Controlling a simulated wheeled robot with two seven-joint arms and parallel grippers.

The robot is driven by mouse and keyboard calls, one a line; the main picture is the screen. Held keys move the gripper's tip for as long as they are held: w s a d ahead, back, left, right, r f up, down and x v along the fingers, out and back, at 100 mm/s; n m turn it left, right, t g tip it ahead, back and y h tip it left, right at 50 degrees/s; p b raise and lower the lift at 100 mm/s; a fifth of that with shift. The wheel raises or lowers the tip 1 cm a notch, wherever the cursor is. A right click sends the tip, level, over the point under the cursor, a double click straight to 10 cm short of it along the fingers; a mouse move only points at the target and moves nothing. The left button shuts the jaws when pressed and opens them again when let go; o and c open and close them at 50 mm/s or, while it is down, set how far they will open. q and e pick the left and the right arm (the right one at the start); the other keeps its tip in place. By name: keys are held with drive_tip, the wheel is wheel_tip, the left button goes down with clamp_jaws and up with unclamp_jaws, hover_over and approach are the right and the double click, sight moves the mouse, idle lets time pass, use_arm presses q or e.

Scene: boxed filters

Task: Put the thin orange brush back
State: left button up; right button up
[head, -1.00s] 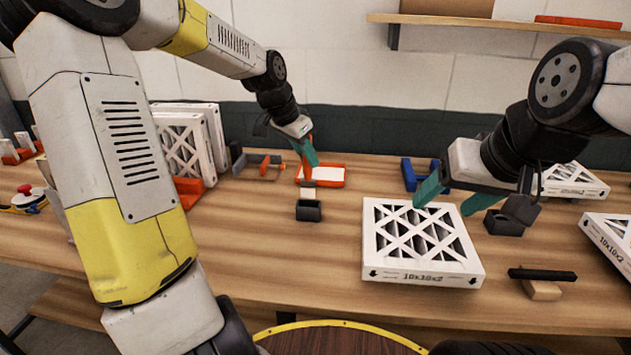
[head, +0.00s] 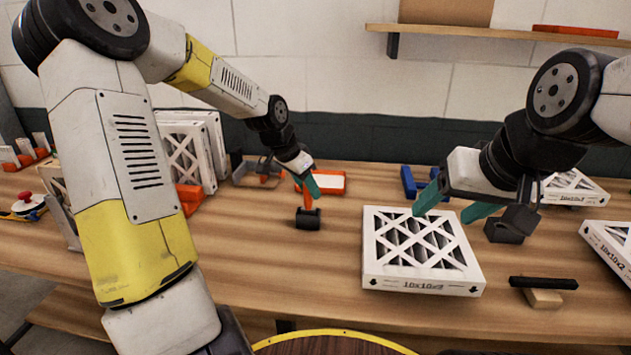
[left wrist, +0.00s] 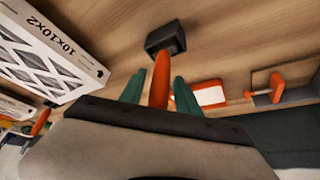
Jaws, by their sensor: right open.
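The thin orange brush (head: 308,199) stands upright with its lower end in a small dark holder block (head: 308,222); its bristles are hidden. In the left wrist view the orange handle (left wrist: 160,82) points toward the dark block (left wrist: 166,38). My left gripper (head: 309,186) is at the handle, with one green finger on each side of it. The wrist view shows narrow gaps between fingers and handle, so the gripper (left wrist: 160,88) looks open around it. My right gripper (head: 451,203) is open and empty over the far right part of a white boxed filter.
The white boxed filter (head: 375,255) lies front centre. A red-orange tray (head: 333,183) and an orange-handled tool (head: 262,170) lie behind the holder. Another dark block (head: 503,228) and a black-topped brush (head: 543,284) are at right. Filters stand at left (head: 188,150). Wood around the holder is clear.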

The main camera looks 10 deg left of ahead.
use_arm(q)
drive_tip(key=shift+r, duration=0.1)
drive_tip(key=v, duration=1.2)
drive_tip(key=s+d+r+n+t+y, duration=0.1)
drive_tip(key=s+n, duration=0.7)
drive_tip(key=s, duration=1.5)
wheel_tip(320, 180, up, 2)
drive_tip(key=shift+d+r+t, duration=0.1)
drive_tip(key=shift+d+t, duration=0.2)
drive_tip(key=shift+t, duration=0.4)
